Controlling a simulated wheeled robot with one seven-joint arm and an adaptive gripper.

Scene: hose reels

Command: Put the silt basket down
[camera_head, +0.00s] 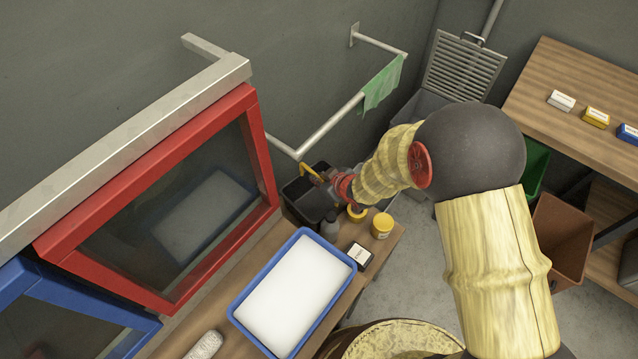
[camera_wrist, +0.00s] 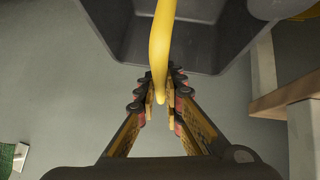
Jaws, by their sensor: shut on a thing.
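The silt basket (camera_head: 302,203) is a dark, open-topped bin with a yellow handle (camera_head: 311,172). In the head view it is beyond the far end of the wooden bench, near the wall, partly hidden by the bench items. In the wrist view the dark grey basket (camera_wrist: 205,50) fills the top, and its yellow handle (camera_wrist: 162,45) runs down between my fingers. My gripper (camera_head: 328,178) is shut on the handle; it also shows in the wrist view (camera_wrist: 160,112). Grey floor shows below the basket there. I cannot tell whether its base touches anything.
A blue tray with white contents (camera_head: 293,290), a yellow jar (camera_head: 382,223) and a small box (camera_head: 359,255) stand on the bench (camera_head: 393,242). A rail (camera_head: 330,127) with a green cloth (camera_head: 383,84) is on the wall. A red-framed panel (camera_head: 150,200) stands left.

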